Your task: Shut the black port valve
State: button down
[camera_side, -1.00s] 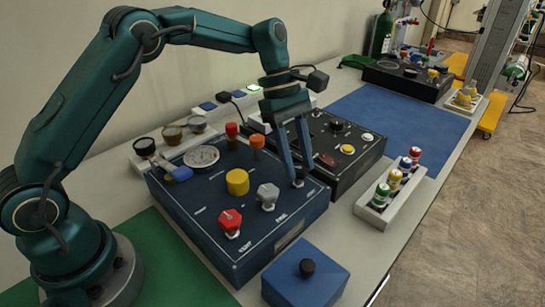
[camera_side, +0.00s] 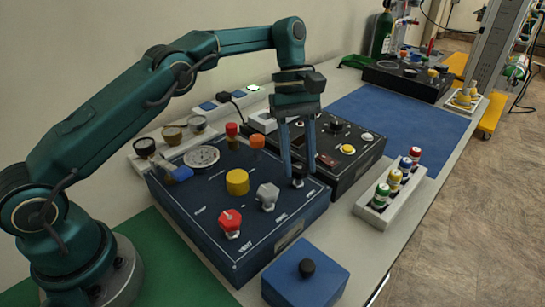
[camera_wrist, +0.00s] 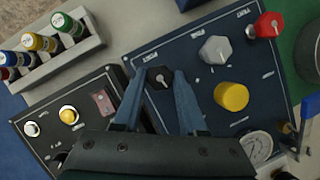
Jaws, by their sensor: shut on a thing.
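The black port valve (camera_wrist: 158,79) is a dark knob with a pale pointer mark, near the edge of the dark blue panel (camera_wrist: 207,97). My gripper (camera_wrist: 157,88) is shut on it, one finger on each side. In the side view my gripper (camera_side: 297,177) points down at the panel's right corner, and the fingers largely hide the valve there. The printed label beside the valve in the wrist view is too small to read surely.
On the same panel are a grey knob (camera_side: 268,196), a red knob (camera_side: 230,221), a yellow knob (camera_side: 237,181) and a gauge (camera_side: 201,157). A black panel (camera_side: 350,165) stands close behind. A rack of small bottles (camera_side: 378,213) and a blue box (camera_side: 305,278) lie nearby.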

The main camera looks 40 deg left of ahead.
dwell(0.3)
jog(key=shift+c, duration=2.3)
grip_release()
jog(key=shift+n, duration=0.3)
